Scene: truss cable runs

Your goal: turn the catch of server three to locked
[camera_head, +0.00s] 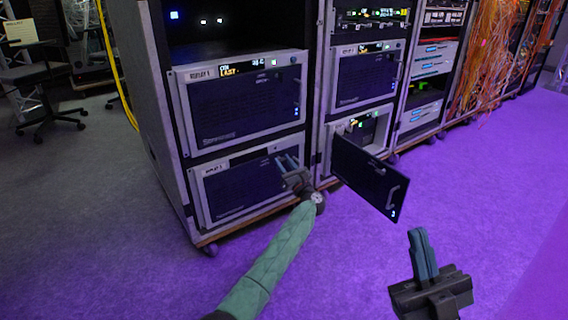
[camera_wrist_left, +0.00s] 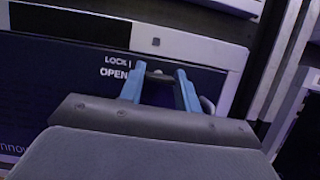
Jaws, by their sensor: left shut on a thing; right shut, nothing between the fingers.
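The catch (camera_wrist_left: 160,77) is a small dark bar between the two blue fingers of my left gripper (camera_wrist_left: 160,80) in the left wrist view. It lies roughly level beside the printed word OPEN (camera_wrist_left: 115,73), with LOCK (camera_wrist_left: 116,61) just above. Part of the catch is hidden by the fingers. In the head view my left gripper (camera_head: 288,164) is shut at the upper right of the lower-left server front (camera_head: 235,190); that server's number label is too small to read surely. My right gripper (camera_head: 421,250) is shut and empty, over the floor at the lower right.
A server door (camera_head: 368,178) stands swung open to the right of my left gripper, jutting over the floor. Another closed server (camera_head: 240,100) sits above. Orange cables (camera_head: 490,50) hang further right. The purple-lit floor (camera_head: 340,260) in front is clear.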

